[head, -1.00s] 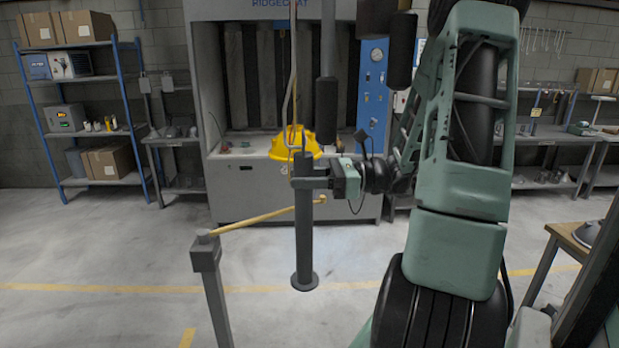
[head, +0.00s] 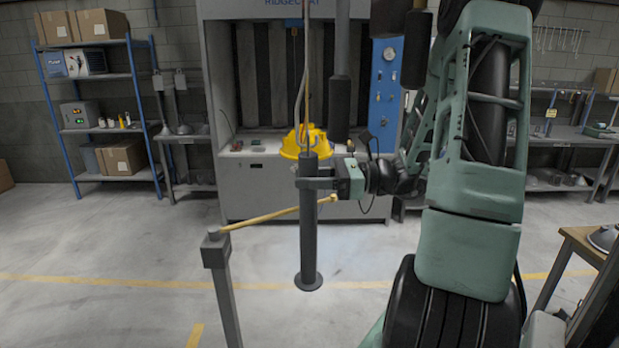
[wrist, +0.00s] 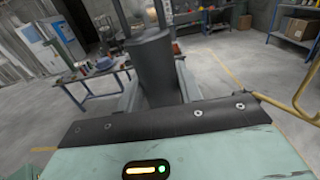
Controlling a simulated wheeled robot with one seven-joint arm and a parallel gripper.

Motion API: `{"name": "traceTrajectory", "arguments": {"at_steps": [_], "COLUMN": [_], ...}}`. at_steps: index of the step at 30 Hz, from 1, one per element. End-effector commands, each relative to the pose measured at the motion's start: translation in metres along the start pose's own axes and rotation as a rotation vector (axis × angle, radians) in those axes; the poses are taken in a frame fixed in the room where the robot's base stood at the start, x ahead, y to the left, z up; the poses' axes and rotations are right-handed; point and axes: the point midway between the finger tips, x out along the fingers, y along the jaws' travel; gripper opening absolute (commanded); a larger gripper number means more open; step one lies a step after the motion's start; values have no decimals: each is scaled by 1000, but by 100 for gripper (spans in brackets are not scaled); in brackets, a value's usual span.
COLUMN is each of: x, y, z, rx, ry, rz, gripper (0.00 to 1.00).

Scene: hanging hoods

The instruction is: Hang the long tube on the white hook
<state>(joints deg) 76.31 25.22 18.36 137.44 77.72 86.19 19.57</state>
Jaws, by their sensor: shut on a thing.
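The long tube (head: 309,235) is dark grey, with a round flange at its lower end. It hangs upright in my gripper (head: 311,184), which is shut on it near its top. The tube also shows in the wrist view (wrist: 152,65), standing between the fingers. A thin pale hooked rod (head: 299,95), which looks like the white hook, comes down just above the tube's top in the head view. Its lower end is hard to make out against the yellow hood, and I cannot tell the depth gap between rod and tube.
A yellow hood (head: 292,146) shows behind the tube top. A tan rod (head: 307,60) hangs beside the pale one. Dark tubes (head: 340,108) hang to the right. A grey post (head: 220,275) with a yellow bar (head: 262,217) stands left. Open floor lies around.

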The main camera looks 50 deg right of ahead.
Motion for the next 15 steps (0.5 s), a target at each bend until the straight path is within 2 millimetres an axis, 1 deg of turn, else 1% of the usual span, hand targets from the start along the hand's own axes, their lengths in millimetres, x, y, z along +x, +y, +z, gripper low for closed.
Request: {"name": "traceTrajectory", "arguments": {"at_steps": [15], "x": [0], "y": [0], "z": [-9], "rx": [0], "ry": [-1], "rz": [1], "gripper": [0]}}
